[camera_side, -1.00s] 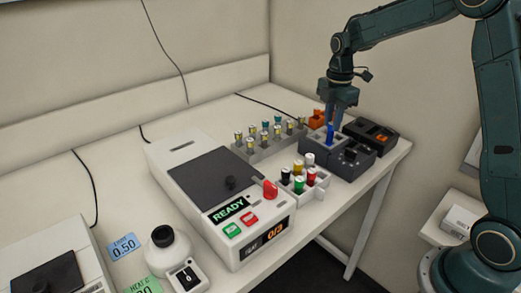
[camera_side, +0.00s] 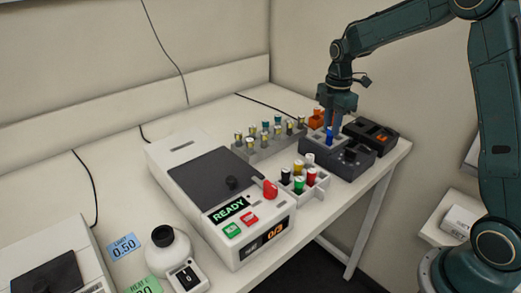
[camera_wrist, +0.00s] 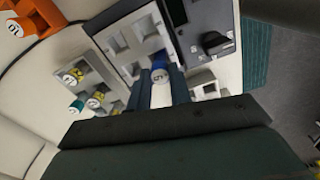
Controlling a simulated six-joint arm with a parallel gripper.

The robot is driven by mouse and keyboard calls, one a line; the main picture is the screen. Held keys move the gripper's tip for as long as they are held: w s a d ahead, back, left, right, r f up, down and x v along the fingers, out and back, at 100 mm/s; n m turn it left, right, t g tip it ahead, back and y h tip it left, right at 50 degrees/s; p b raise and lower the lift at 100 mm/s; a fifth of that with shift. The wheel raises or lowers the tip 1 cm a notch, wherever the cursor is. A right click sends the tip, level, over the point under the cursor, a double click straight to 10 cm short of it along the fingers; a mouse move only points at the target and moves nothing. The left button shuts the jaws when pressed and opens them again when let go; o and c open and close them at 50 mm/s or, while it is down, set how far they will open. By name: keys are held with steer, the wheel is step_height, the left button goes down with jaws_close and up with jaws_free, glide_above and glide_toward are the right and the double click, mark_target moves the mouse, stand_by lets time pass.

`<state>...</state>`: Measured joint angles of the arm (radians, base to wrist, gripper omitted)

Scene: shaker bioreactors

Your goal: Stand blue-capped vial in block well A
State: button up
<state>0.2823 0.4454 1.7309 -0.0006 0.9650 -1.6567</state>
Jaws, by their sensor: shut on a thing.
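The blue-capped vial (camera_side: 329,134) is upright in my gripper (camera_side: 331,126), over the light-coloured block (camera_side: 318,142) at the right end of the bench. My gripper is shut on it. In the wrist view the vial's blue cap (camera_wrist: 159,73) shows between my fingers (camera_wrist: 160,86), at the edge of the block (camera_wrist: 122,35) with its square wells. Several wells look empty there. The vial's lower end is hidden, so I cannot tell whether it is inside a well or just above one. Well letters are not readable.
A grey rack (camera_side: 262,150) with yellow- and teal-capped vials stands left of the block. A white rack (camera_side: 317,189) with black, green, red, yellow and white caps stands in front. A dark device with a knob (camera_side: 352,155) adjoins the block; an orange holder (camera_side: 315,122) is behind.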

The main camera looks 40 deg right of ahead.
steer(key=shift+f, duration=0.3)
steer(key=o, duration=1)
steer(key=shift+r, duration=0.15)
steer(key=shift+r, duration=3.35)
